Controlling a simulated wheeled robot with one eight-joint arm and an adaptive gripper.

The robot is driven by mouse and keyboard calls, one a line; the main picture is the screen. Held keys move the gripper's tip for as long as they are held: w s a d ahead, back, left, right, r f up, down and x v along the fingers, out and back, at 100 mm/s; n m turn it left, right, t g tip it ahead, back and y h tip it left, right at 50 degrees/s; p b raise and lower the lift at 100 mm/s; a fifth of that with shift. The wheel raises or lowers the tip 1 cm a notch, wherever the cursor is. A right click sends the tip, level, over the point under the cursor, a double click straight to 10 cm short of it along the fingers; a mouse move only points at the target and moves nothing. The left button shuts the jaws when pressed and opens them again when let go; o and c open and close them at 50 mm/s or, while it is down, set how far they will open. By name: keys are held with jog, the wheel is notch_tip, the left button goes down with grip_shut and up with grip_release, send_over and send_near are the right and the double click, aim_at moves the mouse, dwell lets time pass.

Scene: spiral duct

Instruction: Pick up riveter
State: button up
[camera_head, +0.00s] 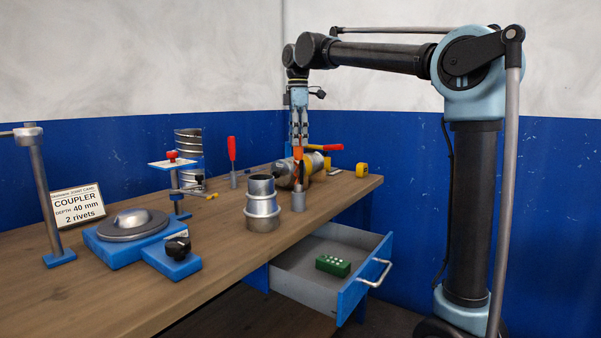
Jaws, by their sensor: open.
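My gripper (299,146) points straight down over the far right part of the workbench, its jaws open. Just below and between its fingertips is a tool with orange handles (299,173), which I take to be the riveter. It stands upright in a small grey cup (298,201) near the bench's front edge. The fingers overlap the upper part of the tool, and I cannot tell whether they touch it. The tool's lower end is hidden in the cup.
A metal duct coupler (262,207) stands left of the cup. Behind are a lying duct (286,170), a red-and-yellow handle (326,147) and a yellow tape measure (361,170). An open drawer (350,290) holding a green block (333,265) juts out below. A blue fixture (115,250) sits left.

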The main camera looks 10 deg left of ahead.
aim_at(299, 150)
jog(key=shift+d+f, duration=0.15)
jog(key=shift+f, duration=2.15)
jog(key=shift+c, duration=0.6)
grip_shut()
